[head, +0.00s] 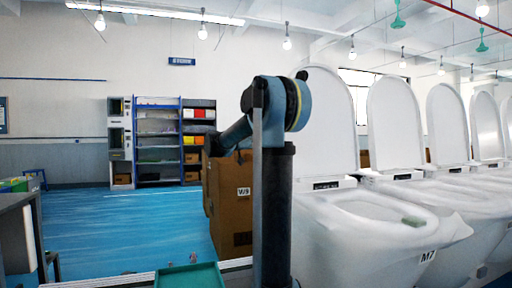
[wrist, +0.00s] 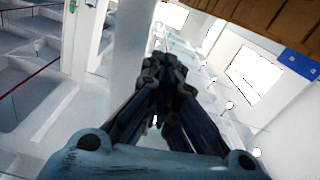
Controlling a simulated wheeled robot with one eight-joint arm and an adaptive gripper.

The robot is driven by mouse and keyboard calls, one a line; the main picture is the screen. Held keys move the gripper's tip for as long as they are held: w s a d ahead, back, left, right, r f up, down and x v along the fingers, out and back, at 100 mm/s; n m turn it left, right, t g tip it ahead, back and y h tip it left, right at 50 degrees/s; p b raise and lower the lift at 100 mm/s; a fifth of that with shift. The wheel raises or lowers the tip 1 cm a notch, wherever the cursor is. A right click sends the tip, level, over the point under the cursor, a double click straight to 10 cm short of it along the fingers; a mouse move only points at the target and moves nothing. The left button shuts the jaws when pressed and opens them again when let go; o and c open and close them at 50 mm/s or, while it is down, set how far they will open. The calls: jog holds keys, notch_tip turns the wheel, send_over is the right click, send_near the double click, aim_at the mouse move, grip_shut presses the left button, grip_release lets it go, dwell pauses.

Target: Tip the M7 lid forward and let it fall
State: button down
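The M7 toilet (head: 345,240) is the nearest white toilet at the right of the head view, with its M7 label on the bowl's front. Its white lid (head: 332,130) stands upright at the back of the bowl, partly hidden by my arm. A small green block (head: 413,221) lies on the bowl's rim. My gripper (wrist: 164,62) shows in the wrist view with its fingers drawn together and nothing visible between them. The gripper's fingers cannot be made out in the head view, and contact with the lid cannot be seen.
More toilets with upright lids (head: 395,120) stand in a row to the right. A cardboard box (head: 228,205) marked W9 is behind my arm. A green tray (head: 190,277) is at the bottom. Shelves (head: 158,140) stand at the back; the blue floor (head: 130,230) at left is mostly clear.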

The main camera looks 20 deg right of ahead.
jog(key=d, duration=0.8)
jog(key=shift+w+d, duration=0.35)
jog(key=shift+d, duration=0.05)
